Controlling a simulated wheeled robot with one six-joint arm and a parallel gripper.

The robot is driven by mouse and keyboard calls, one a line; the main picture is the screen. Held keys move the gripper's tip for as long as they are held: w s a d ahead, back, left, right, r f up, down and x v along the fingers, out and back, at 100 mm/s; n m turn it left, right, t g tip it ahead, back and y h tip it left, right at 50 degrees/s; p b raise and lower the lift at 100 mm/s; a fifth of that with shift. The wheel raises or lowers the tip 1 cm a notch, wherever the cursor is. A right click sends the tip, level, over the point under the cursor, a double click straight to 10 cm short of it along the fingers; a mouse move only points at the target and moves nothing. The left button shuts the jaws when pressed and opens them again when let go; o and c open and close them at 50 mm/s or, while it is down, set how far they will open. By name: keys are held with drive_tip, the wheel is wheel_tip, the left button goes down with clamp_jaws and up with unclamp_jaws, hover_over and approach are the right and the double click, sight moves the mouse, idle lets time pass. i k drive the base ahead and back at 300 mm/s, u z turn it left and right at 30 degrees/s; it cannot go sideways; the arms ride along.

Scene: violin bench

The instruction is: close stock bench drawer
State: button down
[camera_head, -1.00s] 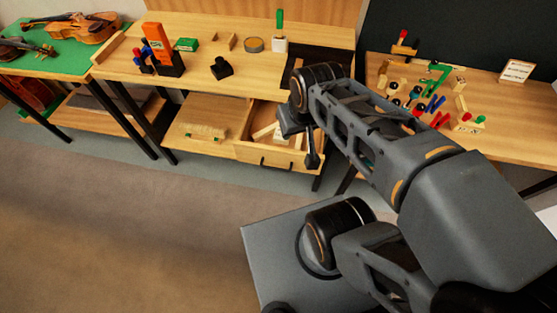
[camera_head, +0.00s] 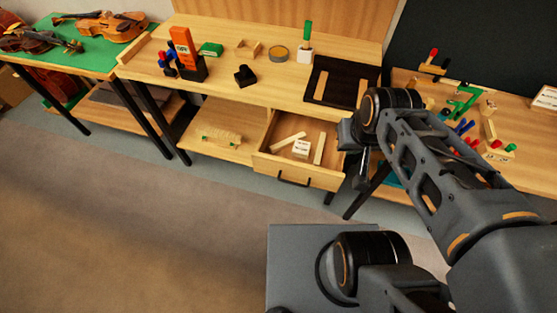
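The stock bench drawer (camera_head: 310,178) is pulled out below the middle bench, with a dark handle (camera_head: 293,180) on its wooden front. Wooden strips (camera_head: 319,149) and a small white labelled block (camera_head: 301,148) lie inside it. My gripper (camera_head: 362,172) points down just right of the drawer, near its front right corner. It looks apart from the handle. The fingers are small, dark and seen from the side, so their opening does not show. My arm covers the area right of the drawer.
The middle bench top (camera_head: 205,93) carries an orange box (camera_head: 183,45), a black block (camera_head: 245,76) and a dark mat (camera_head: 341,83). A left bench (camera_head: 85,62) holds violins. A right bench (camera_head: 522,130) holds small tools. The floor (camera_head: 150,220) before the drawer is clear.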

sight(282, 125)
drive_tip(key=z, duration=1.5)
drive_tip(key=k, duration=1.45)
drive_tip(key=u, duration=1.8)
drive_tip(key=i, duration=0.5)
drive_tip(key=u, duration=0.05)
